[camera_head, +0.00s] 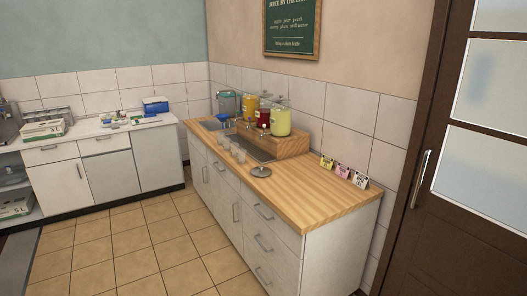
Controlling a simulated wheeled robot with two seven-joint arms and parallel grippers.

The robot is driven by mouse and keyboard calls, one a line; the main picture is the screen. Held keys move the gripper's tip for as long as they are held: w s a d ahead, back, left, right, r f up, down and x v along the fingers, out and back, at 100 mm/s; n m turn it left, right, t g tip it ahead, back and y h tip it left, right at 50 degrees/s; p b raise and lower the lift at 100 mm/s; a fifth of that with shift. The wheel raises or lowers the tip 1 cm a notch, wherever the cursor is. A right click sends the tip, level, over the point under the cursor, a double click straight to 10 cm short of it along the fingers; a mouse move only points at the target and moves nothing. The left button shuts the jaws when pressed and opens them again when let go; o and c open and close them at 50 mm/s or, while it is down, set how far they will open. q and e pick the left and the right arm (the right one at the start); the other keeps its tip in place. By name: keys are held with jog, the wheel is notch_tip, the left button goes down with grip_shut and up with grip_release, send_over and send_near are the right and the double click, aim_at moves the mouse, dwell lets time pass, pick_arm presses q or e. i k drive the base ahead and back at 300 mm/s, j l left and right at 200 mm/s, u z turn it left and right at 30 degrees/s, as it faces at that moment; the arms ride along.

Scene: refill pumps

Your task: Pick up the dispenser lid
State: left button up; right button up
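A round grey disc with a small knob, which looks like the dispenser lid (261,171), lies on the wooden counter near its front edge. Behind it, several drink dispensers stand in a row on a raised wooden stand: a yellow one (250,105), a red one (263,117) and a pale yellow-green one (280,121). A greyish container (227,103) stands at the far left of them. Neither of my grippers is in view.
Several clear cups (238,152) stand on the counter left of the lid. Small coloured cards (342,170) stand along the wall. The right part of the wooden counter (310,205) is clear. A white side counter (95,128) holds boxes. A dark door (440,200) is at right. The tiled floor (130,245) is open.

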aim_at(260, 171)
jog(key=i+j+z, duration=0.15)
jog(key=i+j, duration=0.3)
jog(key=i+j+z, duration=0.1)
jog(key=i+j, duration=0.35)
jog(key=i+j+z, duration=0.15)
jog(key=i+j, duration=0.25)
jog(key=j, duration=0.3)
